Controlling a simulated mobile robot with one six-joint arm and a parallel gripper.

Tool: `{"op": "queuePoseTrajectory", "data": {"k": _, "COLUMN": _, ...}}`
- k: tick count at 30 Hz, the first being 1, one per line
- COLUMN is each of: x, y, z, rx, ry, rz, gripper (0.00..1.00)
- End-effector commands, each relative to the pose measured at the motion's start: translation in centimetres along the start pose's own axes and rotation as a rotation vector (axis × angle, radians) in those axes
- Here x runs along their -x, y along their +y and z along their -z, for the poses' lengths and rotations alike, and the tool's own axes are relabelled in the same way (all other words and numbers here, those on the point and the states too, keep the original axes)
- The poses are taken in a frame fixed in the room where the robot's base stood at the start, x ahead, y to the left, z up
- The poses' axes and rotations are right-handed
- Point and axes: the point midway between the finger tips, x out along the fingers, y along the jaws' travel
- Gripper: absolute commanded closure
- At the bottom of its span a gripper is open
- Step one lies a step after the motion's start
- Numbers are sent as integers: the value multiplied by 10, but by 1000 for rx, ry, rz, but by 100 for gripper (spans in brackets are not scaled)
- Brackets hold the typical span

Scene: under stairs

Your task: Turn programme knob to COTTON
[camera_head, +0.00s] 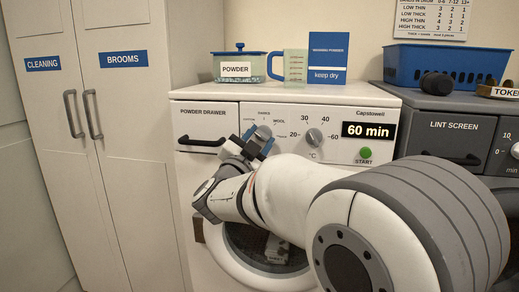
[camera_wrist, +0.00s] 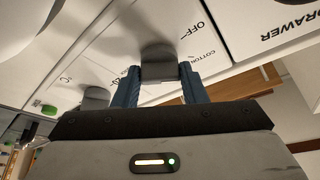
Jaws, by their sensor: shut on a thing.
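The washing machine's programme knob (camera_wrist: 158,62) is grey and sits between my gripper's two blue fingers in the wrist view. My gripper (camera_wrist: 159,78) is shut on it. The printed words OFF and COTTON (camera_wrist: 204,53) show right of the knob there. In the head view the knob (camera_head: 264,131) is partly hidden by my gripper (camera_head: 256,144). DARKS and WOOL are printed above it. I cannot tell which label the knob's pointer faces.
The temperature knob (camera_head: 314,136) is right of the programme knob, with the lit "60 min" display (camera_head: 369,131) and green START button (camera_head: 365,152) further right. The powder drawer (camera_head: 206,116) is left. A powder tub (camera_head: 238,66) and measuring jug (camera_head: 295,66) stand on top.

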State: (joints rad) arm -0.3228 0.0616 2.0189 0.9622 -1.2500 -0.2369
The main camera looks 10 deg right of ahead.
Motion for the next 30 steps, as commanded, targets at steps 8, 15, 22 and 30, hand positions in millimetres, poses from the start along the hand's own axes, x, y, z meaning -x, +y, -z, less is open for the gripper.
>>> {"op": "queuePoseTrajectory", "data": {"k": 8, "x": 0, "y": -1, "z": -1, "rx": -88, "ry": -2, "rz": -36, "gripper": 85}}
{"op": "queuePoseTrajectory", "data": {"k": 15, "x": 0, "y": -1, "z": 0, "rx": -107, "ry": -2, "rz": -44, "gripper": 85}}
{"op": "queuePoseTrajectory", "data": {"k": 22, "x": 0, "y": -1, "z": 0, "rx": -107, "ry": -2, "rz": -44, "gripper": 85}}
{"op": "queuePoseTrajectory", "data": {"k": 30, "x": 0, "y": -1, "z": 0, "rx": -106, "ry": -1, "rz": -44, "gripper": 45}}
